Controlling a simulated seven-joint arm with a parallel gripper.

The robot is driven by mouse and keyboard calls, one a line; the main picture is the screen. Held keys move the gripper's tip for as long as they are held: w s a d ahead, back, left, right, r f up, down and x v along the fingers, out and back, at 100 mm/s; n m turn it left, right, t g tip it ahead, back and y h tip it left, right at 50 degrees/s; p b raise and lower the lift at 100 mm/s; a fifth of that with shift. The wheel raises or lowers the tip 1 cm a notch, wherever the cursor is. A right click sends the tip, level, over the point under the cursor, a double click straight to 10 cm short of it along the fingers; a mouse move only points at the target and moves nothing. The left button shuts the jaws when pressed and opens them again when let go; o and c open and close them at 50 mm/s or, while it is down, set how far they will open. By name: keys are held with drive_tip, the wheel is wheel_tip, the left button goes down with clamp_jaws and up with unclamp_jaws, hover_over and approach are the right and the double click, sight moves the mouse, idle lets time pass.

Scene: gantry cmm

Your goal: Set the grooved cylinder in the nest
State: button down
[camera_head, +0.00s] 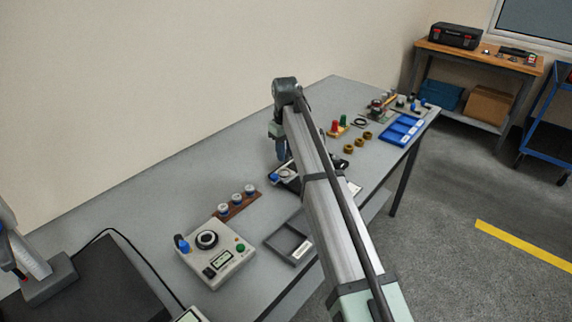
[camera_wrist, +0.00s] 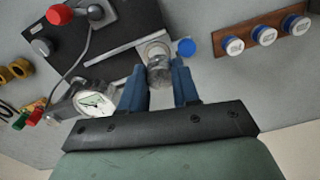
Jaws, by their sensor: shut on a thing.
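My gripper (camera_wrist: 158,66) has its two blue fingers shut on a grey metallic cylinder (camera_wrist: 158,75), which sits between the fingertips in the wrist view. The grooves on it are too small to make out. The cylinder is over or at the edge of a black fixture plate (camera_wrist: 120,28) with a pale metal bar. The nest is not clearly seen; the cylinder and fingers may hide it. I cannot tell whether the cylinder touches the fixture. In the head view my gripper (camera_head: 281,150) points down above the fixture (camera_head: 284,169), partly behind my arm.
A dial gauge (camera_wrist: 92,103), a red knob (camera_wrist: 59,14) and a blue cap (camera_wrist: 187,47) are close to the gripper. A brown rack (camera_head: 237,203) with several capped pieces, a control box (camera_head: 216,254) and a grey tray (camera_head: 288,244) stand nearer. Brass rings (camera_head: 358,141) and a blue bin (camera_head: 401,130) lie beyond.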

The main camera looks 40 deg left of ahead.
drive_tip(key=w+a, duration=0.1)
drive_tip(key=a, duration=0.1)
hover_over(284, 174)
drive_tip(key=shift+w+f, duration=0.2)
drive_tip(key=shift+f, duration=2.7)
drive_tip(key=shift+f, duration=0.75)
drive_tip(key=c, duration=0.8)
unclamp_jaws()
drive_tip(key=shift+o, duration=0.4)
drive_tip(key=shift+o, duration=1.2)
drive_tip(key=shift+s+a, duration=0.1)
drive_tip(key=shift+c, duration=0.5)
